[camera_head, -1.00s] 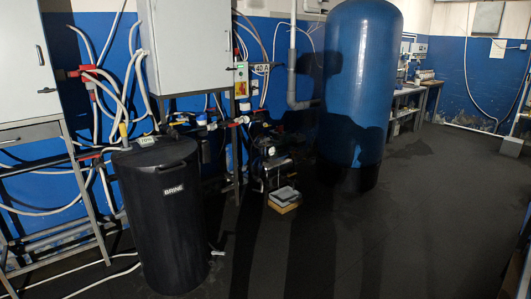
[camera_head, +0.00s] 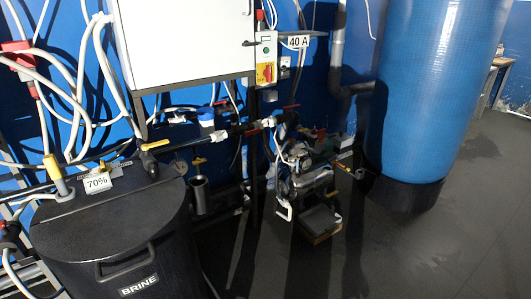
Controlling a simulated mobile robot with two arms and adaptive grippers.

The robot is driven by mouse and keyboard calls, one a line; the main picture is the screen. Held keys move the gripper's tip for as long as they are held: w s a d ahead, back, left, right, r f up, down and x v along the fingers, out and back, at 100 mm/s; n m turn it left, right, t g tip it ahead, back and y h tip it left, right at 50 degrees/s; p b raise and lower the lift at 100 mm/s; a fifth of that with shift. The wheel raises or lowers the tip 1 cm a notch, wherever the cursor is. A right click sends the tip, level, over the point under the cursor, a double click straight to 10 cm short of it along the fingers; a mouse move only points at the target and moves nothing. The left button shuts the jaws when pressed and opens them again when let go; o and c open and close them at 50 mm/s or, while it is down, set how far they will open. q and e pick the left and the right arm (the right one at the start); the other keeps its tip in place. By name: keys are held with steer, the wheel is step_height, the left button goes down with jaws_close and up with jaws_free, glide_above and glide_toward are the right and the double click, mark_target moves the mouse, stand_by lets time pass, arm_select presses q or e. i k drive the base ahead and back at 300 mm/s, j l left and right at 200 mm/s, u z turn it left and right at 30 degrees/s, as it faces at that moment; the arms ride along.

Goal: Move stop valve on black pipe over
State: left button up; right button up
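A black pipe (camera_head: 190,142) runs from above the brine tank to the right, past the front of a dark upright post. White fittings (camera_head: 218,135) sit on it. A small red handle (camera_head: 253,132) sits by the pipe near the post, and another red handle (camera_head: 291,106) is at its right end. A yellow handle (camera_head: 155,144) lies along the pipe above the tank. I cannot tell which of these is the stop valve. Neither of my grippers is in view.
The black brine tank (camera_head: 105,235), marked 70%, stands at lower left. A white cabinet (camera_head: 187,42) hangs above the pipe, beside a switch box (camera_head: 266,58) marked 40 A. A pump (camera_head: 310,180) stands right of the post. A blue vessel (camera_head: 437,90) is at right. The front-right floor is clear.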

mark_target(247, 134)
steer(key=i+l, duration=0.1)
steer(key=i, duration=0.9)
steer(key=j+u, duration=0.05)
